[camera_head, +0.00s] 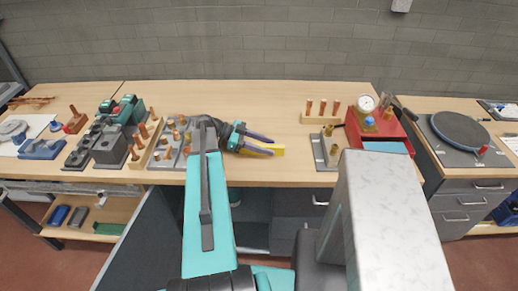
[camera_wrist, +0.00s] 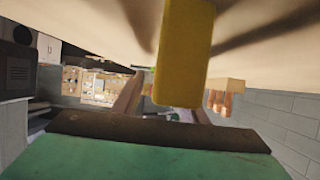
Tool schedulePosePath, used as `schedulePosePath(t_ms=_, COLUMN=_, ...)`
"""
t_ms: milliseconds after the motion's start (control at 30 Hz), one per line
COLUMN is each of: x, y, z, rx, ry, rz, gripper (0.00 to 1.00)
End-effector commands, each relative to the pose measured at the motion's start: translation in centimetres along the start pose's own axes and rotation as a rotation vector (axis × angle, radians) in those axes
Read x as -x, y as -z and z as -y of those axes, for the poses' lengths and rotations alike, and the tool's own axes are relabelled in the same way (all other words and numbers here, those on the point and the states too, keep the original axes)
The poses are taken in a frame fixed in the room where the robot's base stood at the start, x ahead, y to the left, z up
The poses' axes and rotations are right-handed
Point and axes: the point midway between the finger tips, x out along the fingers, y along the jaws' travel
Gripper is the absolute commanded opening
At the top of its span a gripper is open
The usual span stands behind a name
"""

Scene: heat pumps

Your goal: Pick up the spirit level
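The spirit level is a yellow block (camera_head: 279,149) lying on the bench top in the head view, right of the middle of the left-hand clutter. My gripper (camera_head: 270,147) reaches it from the left, with its two dark fingers apart; the lower finger overlaps the yellow block in this view. In the wrist view the yellow spirit level (camera_wrist: 185,45) stands out large in front of my gripper (camera_wrist: 166,95), between the spread fingers and nearer the right one. No firm contact shows. Part of the level is hidden by my fingers in the head view.
A wooden block with copper pieces (camera_head: 322,117) and a grey plate (camera_head: 325,151) stand to the right. A red box with a gauge (camera_head: 378,130) lies beyond them. Metal fixtures (camera_head: 108,145) crowd the left. The bench between gripper and grey plate is clear.

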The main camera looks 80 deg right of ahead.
Motion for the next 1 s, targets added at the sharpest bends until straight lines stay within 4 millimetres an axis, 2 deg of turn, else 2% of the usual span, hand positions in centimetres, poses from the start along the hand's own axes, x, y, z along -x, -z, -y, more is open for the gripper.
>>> schedulePosePath(t_ms=533, x=-0.09, y=-0.01, z=0.01, rx=-0.001, ry=0.0, rz=0.0, gripper=0.39)
schedulePosePath(t_ms=767, x=-0.1, y=0.0, z=0.01, rx=-0.001, ry=-0.001, rz=0.0, gripper=0.0)
schedulePosePath(t_ms=1000, x=-0.11, y=0.03, z=0.02, rx=-0.001, ry=-0.001, rz=0.0, gripper=0.0)
